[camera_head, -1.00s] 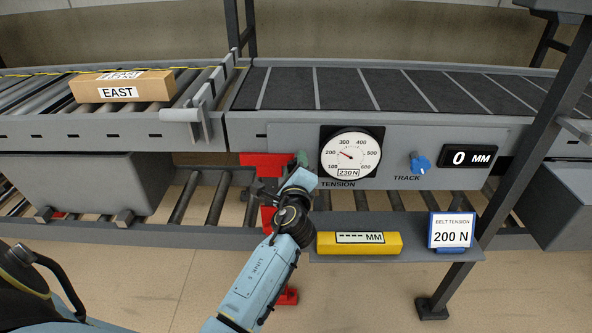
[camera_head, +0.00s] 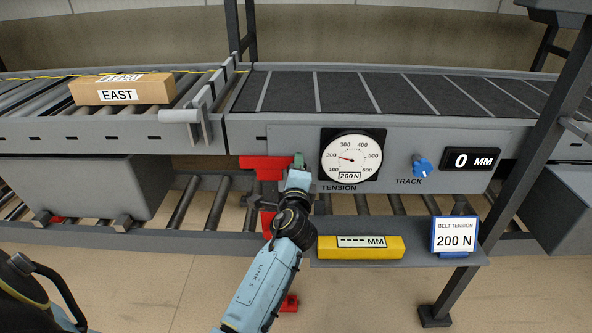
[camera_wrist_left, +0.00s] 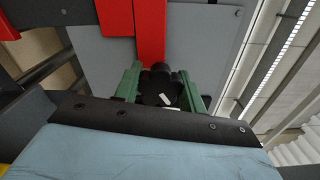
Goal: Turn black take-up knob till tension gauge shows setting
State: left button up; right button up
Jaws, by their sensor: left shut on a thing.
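The black take-up knob (camera_wrist_left: 160,88) shows in the left wrist view, between the green fingers of my left gripper (camera_wrist_left: 160,90), with a white mark on it. In the head view my left gripper (camera_head: 298,162) is at the panel beside the red bracket (camera_head: 262,168), and the arm hides the knob. The gripper is shut on the knob. The tension gauge (camera_head: 352,157) reads 200 N in its window, with the needle near 200. The belt tension card (camera_head: 453,236) says 200 N. My right gripper is not in view.
A blue track knob (camera_head: 421,165) and a display (camera_head: 470,160) reading 0 MM are to the right of the gauge. A yellow MM gauge block (camera_head: 360,247) lies on the shelf below. A box marked EAST (camera_head: 123,89) sits on the rollers at the left.

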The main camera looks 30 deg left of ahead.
pick_arm(q)
jog(key=o, duration=1)
jog(key=shift+c, duration=0.2)
jog(key=p+v, duration=0.1)
jog(key=v, duration=1.2)
jog(key=shift+s, duration=0.25)
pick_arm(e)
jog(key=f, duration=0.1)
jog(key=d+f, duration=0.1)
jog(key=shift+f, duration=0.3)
pick_arm(q)
jog(key=shift+d, duration=0.1)
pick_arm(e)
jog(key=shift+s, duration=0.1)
